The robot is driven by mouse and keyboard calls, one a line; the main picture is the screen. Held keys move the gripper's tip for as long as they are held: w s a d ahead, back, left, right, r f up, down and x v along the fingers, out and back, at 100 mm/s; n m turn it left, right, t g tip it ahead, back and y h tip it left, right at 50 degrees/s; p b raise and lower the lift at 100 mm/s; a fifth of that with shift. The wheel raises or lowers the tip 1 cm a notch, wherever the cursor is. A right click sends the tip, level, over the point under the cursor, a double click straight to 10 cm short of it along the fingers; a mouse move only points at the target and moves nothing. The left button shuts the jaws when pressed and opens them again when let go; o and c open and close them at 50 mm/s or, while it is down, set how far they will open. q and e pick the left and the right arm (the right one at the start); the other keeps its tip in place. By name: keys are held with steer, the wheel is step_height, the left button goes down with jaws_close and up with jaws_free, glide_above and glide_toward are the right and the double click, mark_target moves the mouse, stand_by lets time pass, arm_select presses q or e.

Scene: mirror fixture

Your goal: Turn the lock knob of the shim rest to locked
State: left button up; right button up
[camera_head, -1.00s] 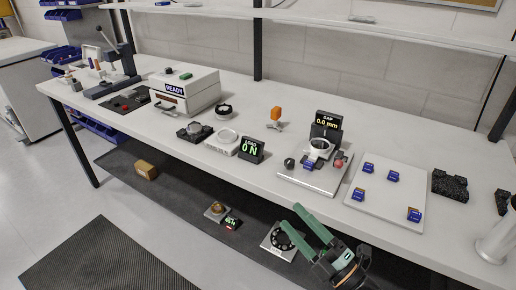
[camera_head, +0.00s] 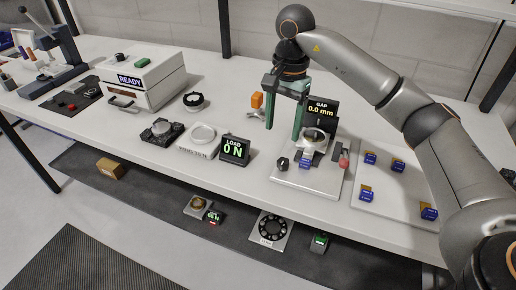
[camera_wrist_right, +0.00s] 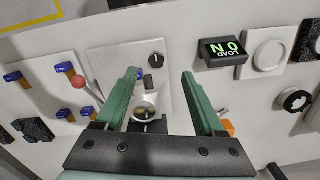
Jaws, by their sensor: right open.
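The fixture is a pale square plate (camera_head: 300,182) carrying a ring-shaped mount (camera_head: 314,137), a black "GAP 0.0 mm" display (camera_head: 321,110) and a red ball-ended lever (camera_head: 344,160). A small black knob (camera_head: 282,163) stands at its left front. In the right wrist view the knob (camera_wrist_right: 156,60) shows a pale mark; its locked or unlocked setting cannot be read. A blue-labelled piece (camera_head: 306,159) sits before the ring. My right gripper (camera_head: 283,131) is open and empty, fingers pointing down above and behind the knob, apart from it. My left gripper is out of view.
A "LOAD 0 N" display (camera_head: 234,150) stands left of the plate. A white pad (camera_head: 388,195) with several blue-labelled pieces lies to the right. The bench front edge is close.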

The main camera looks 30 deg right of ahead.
mark_target(283, 162)
steer(key=shift+h, duration=0.3)
steer(key=f, duration=0.7)
steer(key=d+f, duration=0.1)
steer(key=f, duration=0.3)
steer(key=shift+w+f+p, duration=0.1)
steer(key=shift+f+p, duration=0.2)
steer(key=shift+f, duration=0.05)
jaws_close()
